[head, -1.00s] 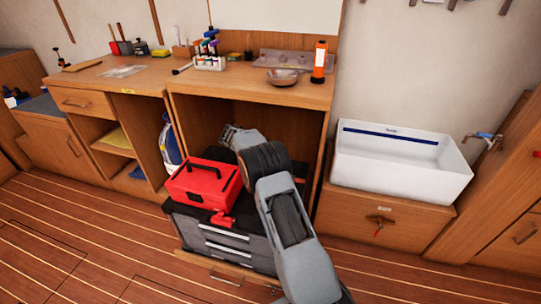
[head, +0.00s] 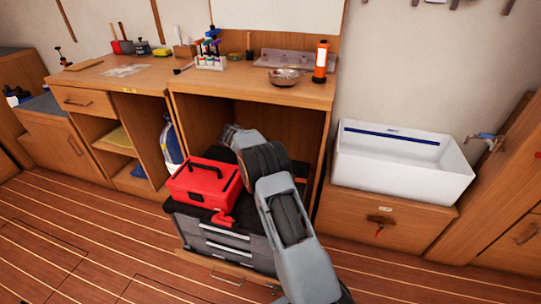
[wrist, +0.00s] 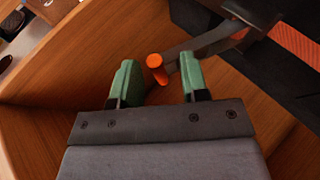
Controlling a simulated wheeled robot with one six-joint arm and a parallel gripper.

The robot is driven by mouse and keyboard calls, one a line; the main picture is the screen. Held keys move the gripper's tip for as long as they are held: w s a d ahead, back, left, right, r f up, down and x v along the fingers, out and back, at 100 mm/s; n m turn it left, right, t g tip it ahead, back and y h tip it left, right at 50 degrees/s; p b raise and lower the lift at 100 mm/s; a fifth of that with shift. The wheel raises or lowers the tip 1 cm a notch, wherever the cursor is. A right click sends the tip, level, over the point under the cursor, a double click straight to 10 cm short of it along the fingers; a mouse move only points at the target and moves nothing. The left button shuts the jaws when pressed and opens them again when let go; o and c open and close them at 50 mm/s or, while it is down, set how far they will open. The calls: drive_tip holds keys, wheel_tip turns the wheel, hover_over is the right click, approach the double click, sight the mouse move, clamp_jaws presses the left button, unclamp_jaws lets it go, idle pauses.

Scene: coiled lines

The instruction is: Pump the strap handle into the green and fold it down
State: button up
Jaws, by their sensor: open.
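In the wrist view, an orange knob (wrist: 156,68) stands between the two green fingertips of my gripper (wrist: 158,78). The gripper is open, with space on both sides of the knob. A grey metal lever (wrist: 205,42) runs from near the knob to the upper right, to a dark fitting. An orange webbing strap (wrist: 297,42) shows beyond that fitting on a dark surface. I cannot make out a green zone or marking. In the head view, my arm reaches into the open cabinet bay; it hides the fingers and the handle.
A red toolbox (head: 203,184) sits on a dark drawer chest (head: 225,240) left of my arm. Wooden cabinet walls (head: 313,155) enclose the bay. A white sink (head: 400,165) stands to the right. The worktop above holds a bowl (head: 284,77) and an orange lamp (head: 321,62).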

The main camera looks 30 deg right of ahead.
drive_tip(key=shift+r, duration=0.1)
drive_tip(key=p+v, duration=0.3)
drive_tip(key=v, duration=1)
drive_tip(key=shift+a+r, duration=0.15)
drive_tip(key=shift+a, duration=0.2)
